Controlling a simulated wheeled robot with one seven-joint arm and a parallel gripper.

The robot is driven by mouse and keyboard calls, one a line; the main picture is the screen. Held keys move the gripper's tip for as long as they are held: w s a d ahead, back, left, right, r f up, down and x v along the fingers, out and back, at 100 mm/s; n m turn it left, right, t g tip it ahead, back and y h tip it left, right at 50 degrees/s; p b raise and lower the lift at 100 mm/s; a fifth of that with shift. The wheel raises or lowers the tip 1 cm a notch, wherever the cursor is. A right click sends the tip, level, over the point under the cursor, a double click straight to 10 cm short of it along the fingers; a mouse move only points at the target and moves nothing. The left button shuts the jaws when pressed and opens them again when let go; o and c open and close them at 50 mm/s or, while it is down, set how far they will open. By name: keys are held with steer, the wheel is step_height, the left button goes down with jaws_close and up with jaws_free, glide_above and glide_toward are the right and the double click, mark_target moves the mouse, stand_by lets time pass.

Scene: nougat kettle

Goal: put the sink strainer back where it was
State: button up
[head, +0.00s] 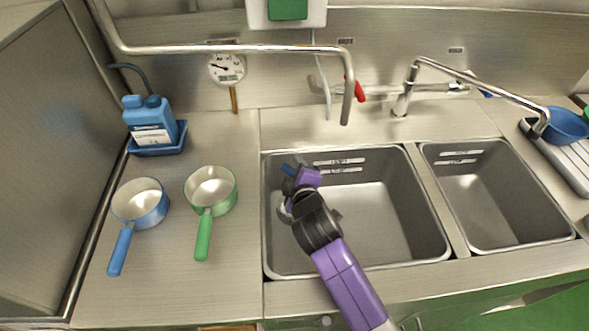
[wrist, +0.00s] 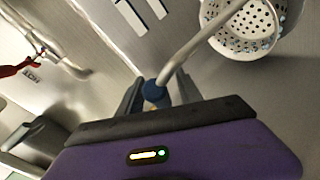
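The sink strainer (wrist: 243,30) is a pale metal bowl full of round holes, at the top right of the wrist view. Its long bent metal handle runs down to a blue collar between my fingers. My gripper (wrist: 156,98) appears shut on that handle; the contact itself is partly hidden by the gripper body. In the head view my gripper (head: 294,172) is over the left side of the left sink basin (head: 385,215). The strainer's pale rim (head: 283,211) shows only partly there, left of my wrist. I cannot tell whether the strainer touches the basin.
The right basin (head: 480,200) is empty. A blue pan (head: 141,203) and a green pan (head: 211,190) stand on the left counter. A blue bottle (head: 150,122) stands in a tray behind them. Faucet pipes (head: 345,85) reach over the back of the sink. A blue bowl (head: 566,126) is far right.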

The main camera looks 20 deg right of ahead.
steer(key=v, duration=1.2)
steer(key=shift+r, duration=0.15)
stand_by(0.3)
